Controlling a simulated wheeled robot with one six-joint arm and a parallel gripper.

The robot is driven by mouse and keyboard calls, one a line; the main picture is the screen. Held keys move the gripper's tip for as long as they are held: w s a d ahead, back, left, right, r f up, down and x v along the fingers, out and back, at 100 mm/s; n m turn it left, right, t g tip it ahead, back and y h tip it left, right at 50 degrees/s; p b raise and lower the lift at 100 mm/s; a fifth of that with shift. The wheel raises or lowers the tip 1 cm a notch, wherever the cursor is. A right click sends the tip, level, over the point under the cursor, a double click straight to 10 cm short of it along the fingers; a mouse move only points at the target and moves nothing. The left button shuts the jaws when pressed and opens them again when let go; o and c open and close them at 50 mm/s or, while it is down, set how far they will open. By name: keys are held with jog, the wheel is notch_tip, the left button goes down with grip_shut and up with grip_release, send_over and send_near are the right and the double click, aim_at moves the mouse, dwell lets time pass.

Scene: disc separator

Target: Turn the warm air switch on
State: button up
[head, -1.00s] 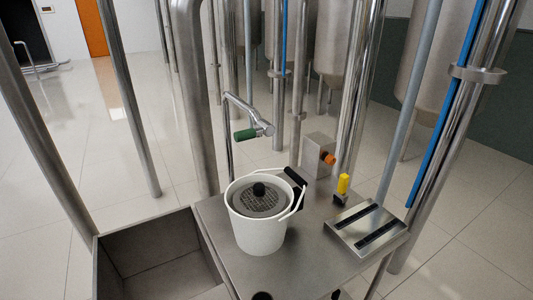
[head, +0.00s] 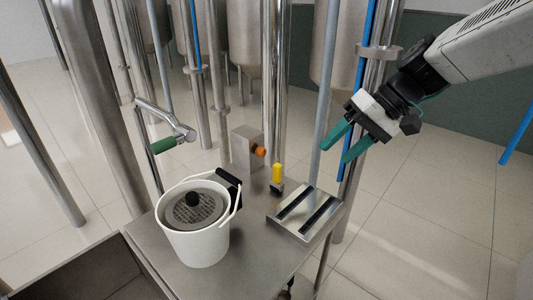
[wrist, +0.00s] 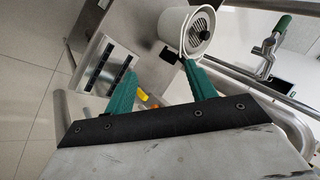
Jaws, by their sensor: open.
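A grey metal box (head: 241,147) with an orange knob (head: 260,152) on its right side stands at the back of the steel table. A small upright yellow part on a dark base (head: 277,173) stands just in front and to the right of it. No label shows which of these is the warm air switch. My gripper (head: 336,151) has green fingers, open and empty, above and to the right of both, apart from them. In the wrist view, a yellow-orange part (wrist: 144,97) shows between the fingers, partly hidden by my gripper.
A white bucket (head: 195,245) with a grille and black knob stands on the steel table (head: 255,255). A slotted metal block (head: 306,214) lies at the right edge. A green-handled tap (head: 163,145) is at back left. Steel pipes rise behind. A sink (head: 85,280) is left.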

jog(key=w+a+f+y, duration=0.2)
jog(key=w+a, duration=0.1)
jog(key=w, duration=0.4)
jog(key=w+a+f+y, duration=0.1)
jog(key=w+a+f, duration=0.2)
jog(key=w, duration=0.3)
jog(key=m+t+y, duration=0.1)
jog(key=t+y, duration=0.3)
jog(key=t, duration=0.1)
send_near(265, 152)
jog(key=a, duration=0.2)
jog(key=x, duration=0.7)
jog(key=shift+w+a+f, duration=0.15)
jog(key=shift+w+f, duration=0.1)
jog(key=c, duration=1)
